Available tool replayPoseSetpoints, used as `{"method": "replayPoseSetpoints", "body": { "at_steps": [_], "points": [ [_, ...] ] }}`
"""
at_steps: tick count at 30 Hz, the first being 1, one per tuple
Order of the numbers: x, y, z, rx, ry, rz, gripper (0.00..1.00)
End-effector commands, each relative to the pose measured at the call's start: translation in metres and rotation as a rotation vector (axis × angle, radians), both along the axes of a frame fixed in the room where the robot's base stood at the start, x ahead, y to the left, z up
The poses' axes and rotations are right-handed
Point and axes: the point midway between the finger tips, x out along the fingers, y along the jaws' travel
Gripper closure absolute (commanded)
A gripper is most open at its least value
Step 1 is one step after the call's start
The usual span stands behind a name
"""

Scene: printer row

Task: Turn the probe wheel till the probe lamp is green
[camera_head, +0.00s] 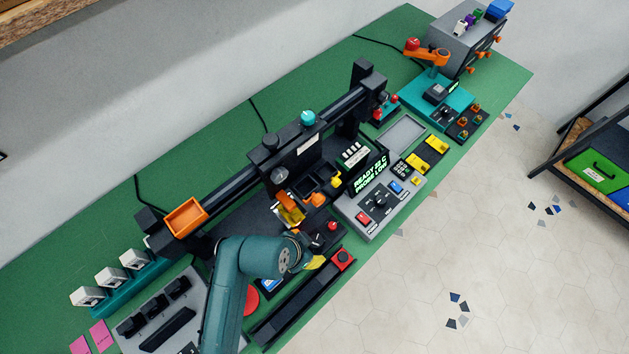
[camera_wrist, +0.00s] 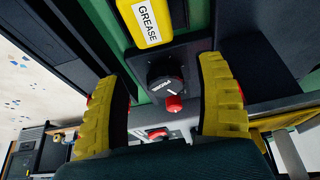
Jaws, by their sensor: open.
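The probe wheel (camera_wrist: 163,76) is a dark round knob with a small white label, on a dark plate in the wrist view. A red probe lamp (camera_wrist: 174,103) sits just beside it and is not green. My gripper (camera_wrist: 160,90) is open, with one ribbed yellow finger on each side of the wheel and visible gaps between. I cannot tell whether the tips reach down to the wheel's height. In the head view my gripper (camera_head: 314,258) is over the front of the machine, partly hiding the wheel area, and the red lamp (camera_head: 332,226) shows beside it.
A yellow block labelled GREASE (camera_wrist: 147,20) lies close by the wheel. The control box's display (camera_head: 371,175) reads READY and PROBE LOW. A long black tray (camera_head: 295,305) with a red end lies in front of my gripper. The dark gantry (camera_head: 280,160) stands behind.

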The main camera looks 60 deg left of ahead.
Motion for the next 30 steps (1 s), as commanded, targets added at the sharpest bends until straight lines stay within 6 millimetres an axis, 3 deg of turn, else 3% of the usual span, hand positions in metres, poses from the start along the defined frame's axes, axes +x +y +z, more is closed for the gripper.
{"method": "replayPoseSetpoints", "body": {
  "at_steps": [4, 7, 15, 17, 25, 30],
  "points": [
    [0.025, 0.006, 0.0, 0.002, 0.0, -0.002, 0.29],
    [0.026, 0.006, -0.01, -0.001, 0.001, 0.002, 0.29],
    [0.026, 0.007, -0.011, 0.0, 0.0, 0.002, 0.29],
    [0.026, 0.007, -0.011, 0.0, 0.0, 0.002, 0.38],
    [0.026, 0.007, -0.011, 0.001, 0.0, 0.001, 0.9],
    [0.026, 0.007, -0.011, 0.0, 0.001, 0.002, 0.94]
  ]
}}
